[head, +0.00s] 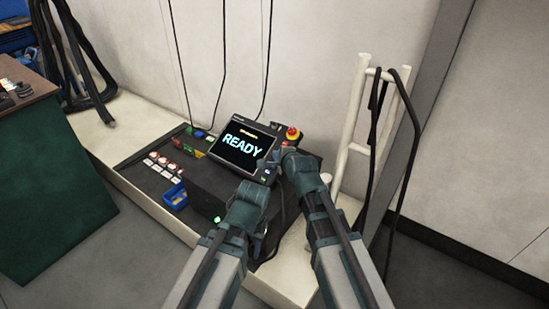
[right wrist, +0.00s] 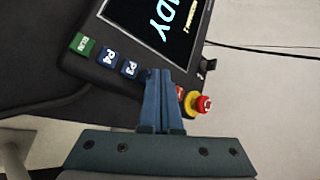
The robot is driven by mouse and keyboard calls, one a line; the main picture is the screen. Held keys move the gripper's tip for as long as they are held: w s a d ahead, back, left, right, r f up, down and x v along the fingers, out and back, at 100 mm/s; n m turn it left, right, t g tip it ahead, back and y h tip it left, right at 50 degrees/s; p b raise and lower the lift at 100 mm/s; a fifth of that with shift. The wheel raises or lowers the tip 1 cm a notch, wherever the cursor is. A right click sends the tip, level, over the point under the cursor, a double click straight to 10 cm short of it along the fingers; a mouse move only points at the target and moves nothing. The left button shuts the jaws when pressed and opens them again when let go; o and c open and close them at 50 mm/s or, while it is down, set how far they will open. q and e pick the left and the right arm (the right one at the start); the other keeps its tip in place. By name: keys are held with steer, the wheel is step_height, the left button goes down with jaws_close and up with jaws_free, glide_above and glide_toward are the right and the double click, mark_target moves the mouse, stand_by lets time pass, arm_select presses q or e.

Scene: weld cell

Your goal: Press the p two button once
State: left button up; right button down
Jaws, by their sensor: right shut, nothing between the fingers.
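The control panel (head: 243,148) has a lit screen reading READY. In the right wrist view, a green button (right wrist: 84,44) and two blue P-labelled buttons, one at the left (right wrist: 108,56) and one nearer my fingers (right wrist: 130,68), run along its edge. The small labels are hard to read, so I cannot tell which is P two. My right gripper (right wrist: 165,75) is shut and empty, its tips over the button row just past the blue buttons, hiding part of it. I cannot tell whether it touches. In the head view, my right gripper (head: 283,153) is at the panel's right edge. My left gripper (head: 262,186) is below the panel; its fingers are unclear.
A red emergency stop on a yellow base (right wrist: 200,103) sits close beside my right fingertips. A row of red and white switches (head: 168,165) and a blue bin (head: 175,196) lie left of the panel. A white rail with a hung cable (head: 374,125) stands to the right.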

steer(key=shift+w+d+f+b, duration=0.1)
steer(key=shift+w+f+b, duration=0.05)
steer(key=shift+f+b, duration=0.25)
stand_by(0.3)
steer(key=shift+r, duration=0.1)
steer(key=shift+s+a+r+p, duration=0.15)
steer(key=shift+r+p, duration=0.2)
steer(key=shift+p, duration=0.1)
steer(key=shift+s+a+r+p, duration=0.1)
steer(key=shift+s+r+p, duration=0.05)
steer(key=shift+r+p, duration=0.25)
steer(key=r+p, duration=0.1)
steer(key=s+a+r+p, duration=0.1)
steer(key=r+p, duration=0.1)
steer(key=s+r+p, duration=0.1)
steer(key=shift+a+r, duration=0.2)
stand_by(1.0)
